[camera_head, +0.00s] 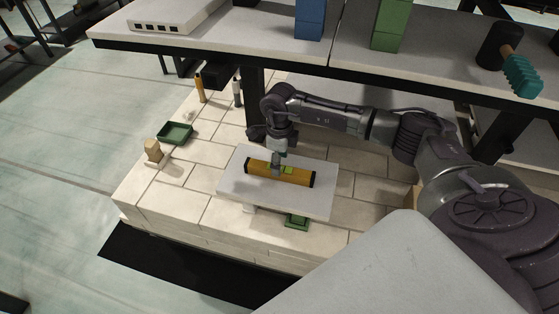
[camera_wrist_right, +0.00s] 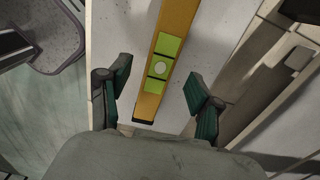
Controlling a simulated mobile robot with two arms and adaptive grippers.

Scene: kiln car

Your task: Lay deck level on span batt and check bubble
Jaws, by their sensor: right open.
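The deck level (camera_head: 296,175), a yellow-orange bar with black ends, lies flat on the span batt (camera_head: 235,184), a pale grey slab. My right gripper (camera_head: 277,163) is just above the level's middle, pointing down. In the right wrist view the gripper (camera_wrist_right: 158,86) is open, one teal-padded finger on each side of the level (camera_wrist_right: 174,20), with gaps. A bright green window with a pale round spot shows on the level there; whether the bubble is centred I cannot tell. The batt (camera_wrist_right: 118,28) shows below it. My left gripper is in neither view.
The batt sits raised on the cream brick deck (camera_head: 165,198), with a green piece (camera_head: 297,221) at its front edge. A green tray (camera_head: 175,133) and a tan block (camera_head: 153,150) stand left. A shelf (camera_head: 270,48) with blue and green blocks overhangs the back.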

